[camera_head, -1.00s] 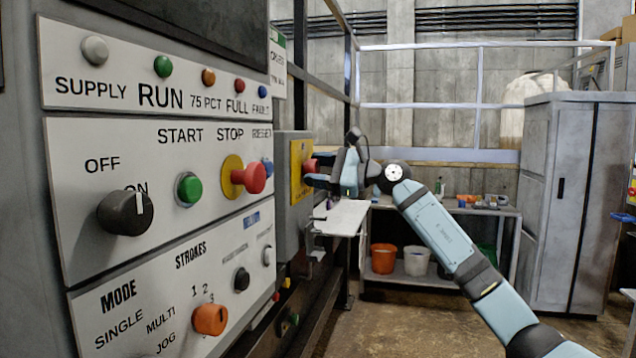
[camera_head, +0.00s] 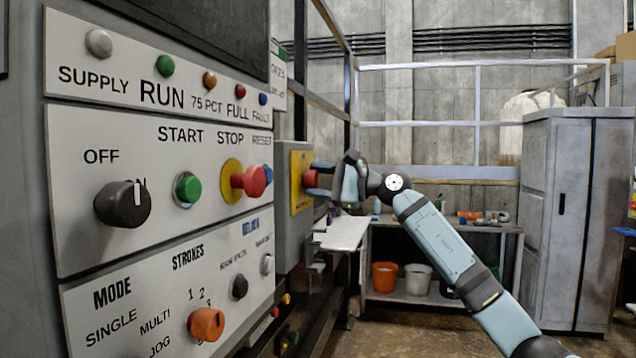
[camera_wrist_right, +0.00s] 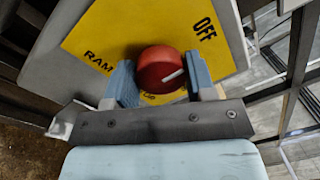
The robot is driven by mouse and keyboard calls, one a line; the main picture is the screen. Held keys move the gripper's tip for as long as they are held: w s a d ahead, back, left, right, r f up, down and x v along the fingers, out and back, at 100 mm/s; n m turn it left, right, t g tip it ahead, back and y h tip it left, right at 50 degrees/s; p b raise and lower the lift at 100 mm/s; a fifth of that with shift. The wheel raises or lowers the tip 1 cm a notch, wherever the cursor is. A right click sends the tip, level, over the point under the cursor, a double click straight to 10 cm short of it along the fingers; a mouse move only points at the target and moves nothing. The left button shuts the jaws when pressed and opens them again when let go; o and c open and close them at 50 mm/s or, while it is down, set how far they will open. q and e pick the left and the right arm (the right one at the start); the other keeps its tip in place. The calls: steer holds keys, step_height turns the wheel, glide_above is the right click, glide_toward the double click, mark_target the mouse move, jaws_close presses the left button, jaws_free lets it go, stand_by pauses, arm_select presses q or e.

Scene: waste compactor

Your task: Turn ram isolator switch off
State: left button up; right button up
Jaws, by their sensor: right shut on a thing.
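The ram isolator switch is a red round knob (camera_head: 310,178) on a yellow plate (camera_head: 296,180), on the side of a grey box (camera_head: 291,245) beyond the control panel. In the right wrist view the red knob (camera_wrist_right: 161,69) has a white pointer line directed to the right and slightly up. The yellow plate there reads "OFF" and "RAM". My right gripper (camera_head: 318,180) is at the knob, and its two blue fingers (camera_wrist_right: 160,82) are shut on it, one on each side. My left gripper is not in view.
The control panel (camera_head: 75,220) with a black OFF/ON knob (camera_head: 122,204), a red stop button (camera_head: 250,181) and an orange knob (camera_head: 206,324) fills the left. A grey cabinet (camera_head: 572,220) stands at right.

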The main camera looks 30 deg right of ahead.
steer(key=o, duration=0.9)
arm_select(q)
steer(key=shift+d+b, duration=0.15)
steer(key=shift+b, duration=0.65)
arm_select(e)
steer(key=shift+v, duration=6.9)
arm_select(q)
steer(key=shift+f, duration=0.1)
arm_select(e)
steer(key=shift+a, duration=0.1)
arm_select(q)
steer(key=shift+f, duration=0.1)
